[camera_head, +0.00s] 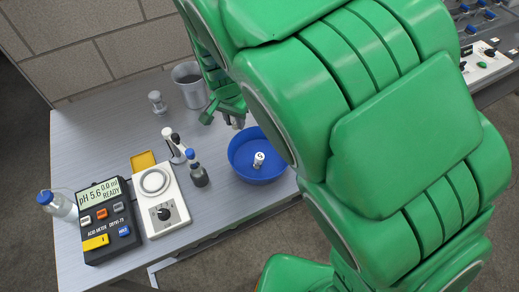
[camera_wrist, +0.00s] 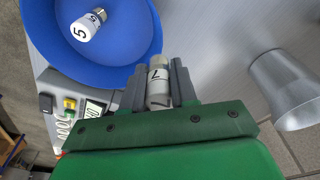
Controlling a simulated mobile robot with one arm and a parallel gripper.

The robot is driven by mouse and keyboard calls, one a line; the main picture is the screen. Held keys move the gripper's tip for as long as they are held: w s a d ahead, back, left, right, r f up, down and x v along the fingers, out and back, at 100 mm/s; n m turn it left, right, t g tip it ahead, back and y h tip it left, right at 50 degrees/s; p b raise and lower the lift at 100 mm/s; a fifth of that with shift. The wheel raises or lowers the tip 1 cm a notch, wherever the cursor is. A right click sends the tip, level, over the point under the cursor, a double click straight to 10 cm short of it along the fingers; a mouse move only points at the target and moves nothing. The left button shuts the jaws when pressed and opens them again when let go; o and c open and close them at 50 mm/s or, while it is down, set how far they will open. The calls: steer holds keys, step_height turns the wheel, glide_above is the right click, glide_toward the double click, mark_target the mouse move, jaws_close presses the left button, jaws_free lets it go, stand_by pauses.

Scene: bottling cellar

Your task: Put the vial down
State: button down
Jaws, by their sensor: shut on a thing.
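My gripper (camera_wrist: 159,90) is shut on a white vial (camera_wrist: 159,76) marked with a dark character that looks like a 7. The vial stands between the grey fingers, next to the rim of a blue bowl (camera_wrist: 150,50). In the head view my gripper (camera_head: 237,118) is just behind the blue bowl (camera_head: 240,170), and my arm hides much of that area. Another white vial (camera_wrist: 84,27), marked 5, is inside the bowl; it also shows in the head view (camera_head: 259,160). I cannot tell whether the held vial touches the table.
A grey beaker (camera_head: 190,86) and a small clear piece (camera_head: 157,102) stand at the back. The table (camera_head: 110,130) is bare at the back left.

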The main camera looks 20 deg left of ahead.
steer(key=m, duration=0.1)
glide_toward(262, 148)
step_height(262, 148, up, 2)
steer(key=s, duration=0.1)
steer(key=d, duration=0.1)
steer(key=shift+m, duration=0.3)
steer(key=shift+s+f, duration=0.15)
steer(key=shift+f, duration=3.85)
steer(key=shift+d+f, duration=0.1)
steer(key=shift+f, duration=0.1)
steer(key=c, duration=0.9)
jaws_free()
steer(key=shift+r, duration=0.1)
steer(key=r, duration=0.4)
steer(key=s+r, duration=0.1)
steer(key=r, duration=0.7)
steer(key=shift+s, duration=0.2)
